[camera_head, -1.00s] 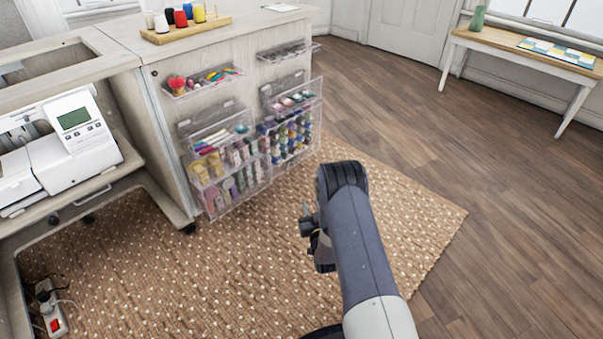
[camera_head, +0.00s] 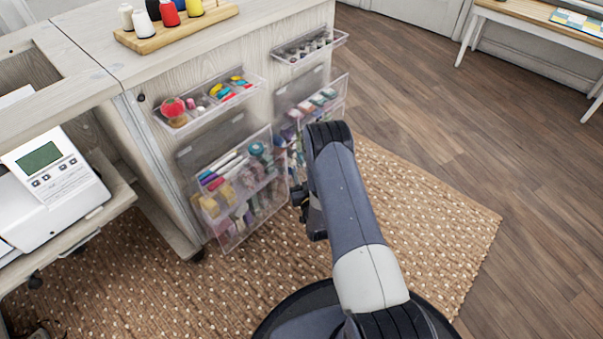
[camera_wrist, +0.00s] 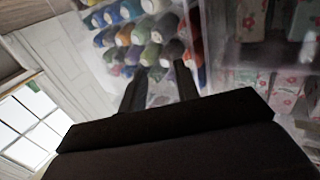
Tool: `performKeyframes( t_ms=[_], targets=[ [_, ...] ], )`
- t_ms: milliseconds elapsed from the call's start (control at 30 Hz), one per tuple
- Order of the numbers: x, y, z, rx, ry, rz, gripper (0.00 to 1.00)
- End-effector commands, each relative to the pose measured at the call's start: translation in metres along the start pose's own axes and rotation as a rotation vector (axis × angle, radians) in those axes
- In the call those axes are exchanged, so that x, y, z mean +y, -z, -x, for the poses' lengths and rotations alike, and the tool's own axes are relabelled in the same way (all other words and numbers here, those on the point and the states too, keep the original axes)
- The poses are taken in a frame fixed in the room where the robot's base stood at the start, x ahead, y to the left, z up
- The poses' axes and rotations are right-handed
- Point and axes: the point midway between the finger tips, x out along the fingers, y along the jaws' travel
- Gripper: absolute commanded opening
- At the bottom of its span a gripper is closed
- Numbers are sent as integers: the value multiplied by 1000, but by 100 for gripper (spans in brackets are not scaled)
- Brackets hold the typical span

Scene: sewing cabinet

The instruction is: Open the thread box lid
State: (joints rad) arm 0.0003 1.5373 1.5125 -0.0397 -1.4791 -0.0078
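The clear thread box (camera_head: 331,102), the right lower box on the pale wood cabinet, is partly hidden behind my arm. Coloured thread spools (camera_wrist: 130,38) fill the upper middle of the wrist view behind its clear plastic. I cannot make out the lid's edge or whether it is shut. My gripper (camera_wrist: 160,72) is open and empty, its two dark fingers apart and pointing at the spools. It looks close to the box, but I cannot tell if it touches. In the head view the gripper (camera_head: 303,198) is mostly hidden beside my arm.
A second clear box (camera_head: 232,195) with ribbons and spools hangs to the left. Small clear trays (camera_head: 210,100) and (camera_head: 310,47) are mounted above the boxes. A sewing machine (camera_head: 55,190) stands at the far left. Rug (camera_head: 420,215) and bare floor lie open at the right.

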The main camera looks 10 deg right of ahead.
Motion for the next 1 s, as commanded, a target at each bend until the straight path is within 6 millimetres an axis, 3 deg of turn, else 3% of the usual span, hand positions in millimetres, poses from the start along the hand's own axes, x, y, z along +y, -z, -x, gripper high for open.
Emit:
performKeyframes(
  t_ms=[400, 1000],
  targets=[
    [0, 0, 0, 0, 0, 0, 0],
    [7, 0, 6, -2, -7, 0, 0]
  ],
)
